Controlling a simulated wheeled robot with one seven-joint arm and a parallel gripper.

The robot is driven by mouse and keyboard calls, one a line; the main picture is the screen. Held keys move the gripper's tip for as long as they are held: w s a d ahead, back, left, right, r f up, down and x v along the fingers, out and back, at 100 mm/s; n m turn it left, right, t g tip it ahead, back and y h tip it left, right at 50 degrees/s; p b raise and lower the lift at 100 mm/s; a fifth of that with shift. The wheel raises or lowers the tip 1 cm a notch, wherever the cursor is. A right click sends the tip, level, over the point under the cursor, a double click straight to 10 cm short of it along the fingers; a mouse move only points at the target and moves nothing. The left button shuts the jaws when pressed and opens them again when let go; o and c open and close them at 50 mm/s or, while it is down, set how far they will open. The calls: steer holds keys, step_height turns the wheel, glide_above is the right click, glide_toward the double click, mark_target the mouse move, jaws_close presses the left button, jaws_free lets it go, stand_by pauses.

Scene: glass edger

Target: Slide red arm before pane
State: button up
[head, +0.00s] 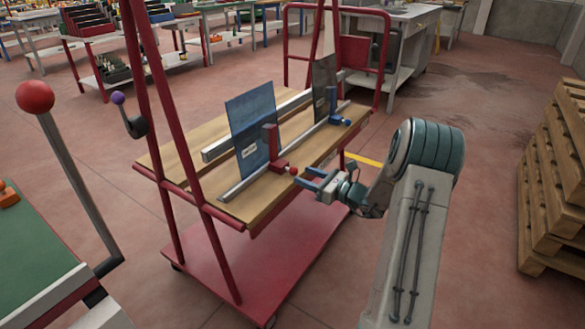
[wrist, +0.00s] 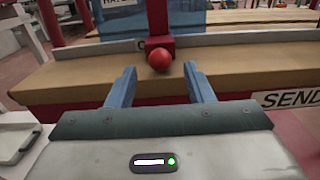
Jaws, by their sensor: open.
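The red arm (head: 271,146) stands upright on a metal rail (head: 243,185) along the cart, with a red ball knob at its front. In the head view it is right beside the blue glass pane (head: 253,117), overlapping its right part. My gripper (head: 302,178) is open at the cart's front edge. The red ball (head: 294,171) is just past its fingertips. In the wrist view the ball (wrist: 160,60) lies ahead, between the lines of the two blue fingers (wrist: 160,84), and no finger is seen closed on it. The red arm (wrist: 157,20) rises behind it.
A second, darker pane (head: 323,80) and a blue clamp (head: 340,120) stand farther along the same wooden deck (head: 300,155). The cart's red posts (head: 168,110) rise at left. A lever with a red knob (head: 35,97) is at far left, and pallets (head: 555,170) are at right.

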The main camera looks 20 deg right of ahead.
steer(key=v, duration=0.5)
steer(key=shift+p, duration=0.35)
steer(key=s+a+r+n+g+h+p, duration=0.1)
steer(key=s+a+r+n+g+p, duration=1.25)
steer(key=a+r, duration=0.55)
steer(key=s+d+r+n+t+h+p, duration=0.2)
steer(key=s+r+n+h+p, duration=0.8)
steer(key=s+r+n+p, duration=0.3)
steer(key=s+r+n, duration=0.1)
steer(key=s+r, duration=0.2)
steer(key=r, duration=0.1)
steer(key=shift+s+d+n+p, duration=0.25)
steer(key=shift+s+n+p, duration=0.05)
steer(key=shift+s+n, duration=0.1)
steer(key=shift+r, duration=0.1)
